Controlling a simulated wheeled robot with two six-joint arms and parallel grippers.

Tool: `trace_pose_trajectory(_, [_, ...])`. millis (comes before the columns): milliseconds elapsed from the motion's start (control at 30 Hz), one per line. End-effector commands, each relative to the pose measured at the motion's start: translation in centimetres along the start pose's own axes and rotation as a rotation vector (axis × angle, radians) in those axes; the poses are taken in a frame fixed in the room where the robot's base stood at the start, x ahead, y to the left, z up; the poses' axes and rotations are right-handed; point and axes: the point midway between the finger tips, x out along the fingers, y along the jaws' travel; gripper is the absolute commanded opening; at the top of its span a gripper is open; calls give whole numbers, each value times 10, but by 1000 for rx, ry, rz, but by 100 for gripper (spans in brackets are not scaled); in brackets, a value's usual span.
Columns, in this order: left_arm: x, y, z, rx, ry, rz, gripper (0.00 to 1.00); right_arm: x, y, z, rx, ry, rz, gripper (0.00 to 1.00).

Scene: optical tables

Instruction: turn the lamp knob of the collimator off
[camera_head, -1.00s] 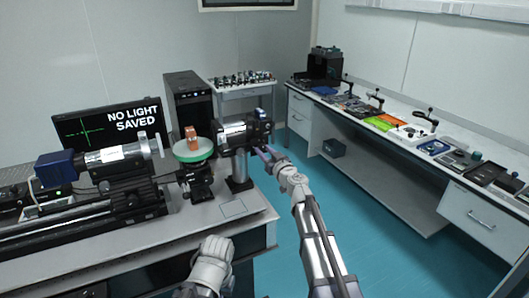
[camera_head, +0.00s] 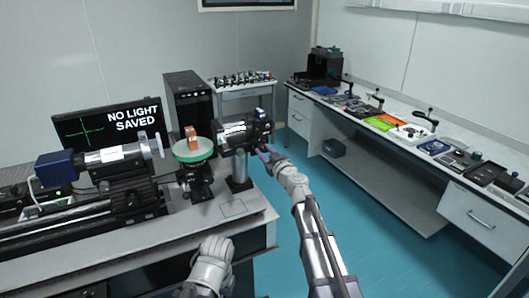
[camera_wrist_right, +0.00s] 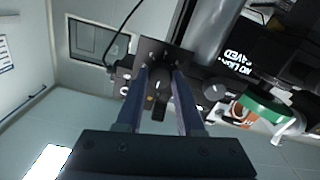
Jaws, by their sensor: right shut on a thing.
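The collimator (camera_head: 238,133) is a black and silver tube on a post at the right end of the left-hand optical table. Its dark end plate faces me in the right wrist view (camera_wrist_right: 153,57). My right gripper (camera_head: 266,152) is at that end. In the wrist view its two fingers (camera_wrist_right: 161,76) are shut on a dark knob (camera_wrist_right: 158,86) with a pale mark, the lamp knob. The fingers partly hide it. Only part of my left arm shows, low in the head view; its gripper is not seen.
A green-rimmed round stage (camera_head: 194,151) with an orange block stands left of the collimator. A second round knob (camera_wrist_right: 213,92) sits beside the gripper in the wrist view. The monitor (camera_head: 108,127) reads "NO LIGHT SAVED". A long side bench (camera_head: 400,142) holds many small items.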

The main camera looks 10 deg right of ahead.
Motion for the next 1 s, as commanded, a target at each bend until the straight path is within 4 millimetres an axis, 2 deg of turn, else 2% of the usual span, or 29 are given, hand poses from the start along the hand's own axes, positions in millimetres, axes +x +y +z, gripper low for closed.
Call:
trace_pose_trajectory(33, [1, 0, 0, 0, 0, 0, 0, -2, -2, 0, -3, -1, -3, 40])
trace_pose_trajectory(267, [0, 0, 0, 0, 0, 0, 0, -1, -1, 0, -1, 0, -2, 66])
trace_pose_trajectory(667, [0, 0, 0, 0, 0, 0, 0, -7, 0, 0, 0, 0, 0, 67])
trace_pose_trajectory(767, [0, 0, 0, 0, 0, 0, 0, -18, -1, 0, 0, 0, 0, 67])
trace_pose_trajectory(1000, [0, 0, 0, 0, 0, 0, 0, -57, -2, 0, 0, 0, 0, 67])
